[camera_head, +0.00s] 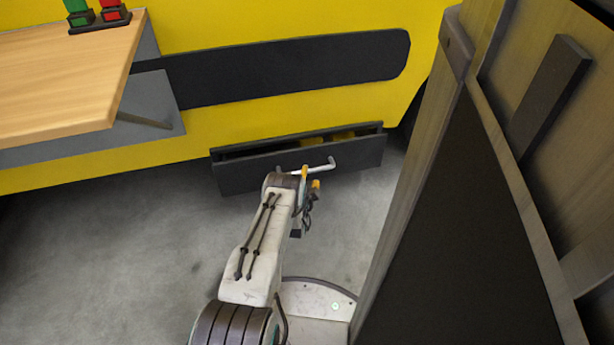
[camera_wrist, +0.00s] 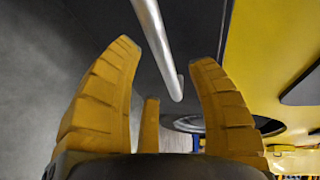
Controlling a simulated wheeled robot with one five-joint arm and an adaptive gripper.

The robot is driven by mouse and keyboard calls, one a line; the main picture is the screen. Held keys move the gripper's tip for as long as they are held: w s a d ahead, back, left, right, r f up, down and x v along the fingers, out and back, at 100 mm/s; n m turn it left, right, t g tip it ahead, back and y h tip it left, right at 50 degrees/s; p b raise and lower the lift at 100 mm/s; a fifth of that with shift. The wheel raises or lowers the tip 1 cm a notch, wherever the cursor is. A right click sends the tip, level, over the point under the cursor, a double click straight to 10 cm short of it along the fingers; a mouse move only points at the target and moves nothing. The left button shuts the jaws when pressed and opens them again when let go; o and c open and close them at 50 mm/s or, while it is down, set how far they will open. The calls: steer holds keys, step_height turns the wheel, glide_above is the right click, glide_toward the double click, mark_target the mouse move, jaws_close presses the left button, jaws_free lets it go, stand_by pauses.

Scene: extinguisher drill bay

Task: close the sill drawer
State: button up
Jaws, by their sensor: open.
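The sill drawer (camera_head: 345,155) is a long dark box low on the yellow wall. It stands partly open, with its inside showing as a narrow gap behind the front panel. Its pale bar handle (camera_head: 322,167) sticks out from the front and shows in the wrist view (camera_wrist: 152,32) as a silver rod. My gripper (camera_head: 309,181) is at the handle, in front of the drawer. In the wrist view my gripper (camera_wrist: 166,58) has its yellow fingers spread wide, with the rod lying between them in the picture. I cannot tell whether they touch it.
A wooden-topped bench (camera_head: 60,75) juts out at the left, with a small green and red item (camera_head: 98,17) on it. A tall cabinet or panel (camera_head: 450,230) stands close on the right. The grey floor (camera_head: 110,240) is clear at the left.

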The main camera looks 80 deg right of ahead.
steer(key=shift+d+f+b, duration=0.2)
steer(key=shift+d+b, duration=0.25)
steer(key=shift+d, duration=0.5)
steer(key=shift+d+f+b, duration=0.15)
steer(key=shift+d+b, duration=0.3)
steer(key=shift+d, duration=0.45)
steer(key=shift+c, duration=0.3)
jaws_close()
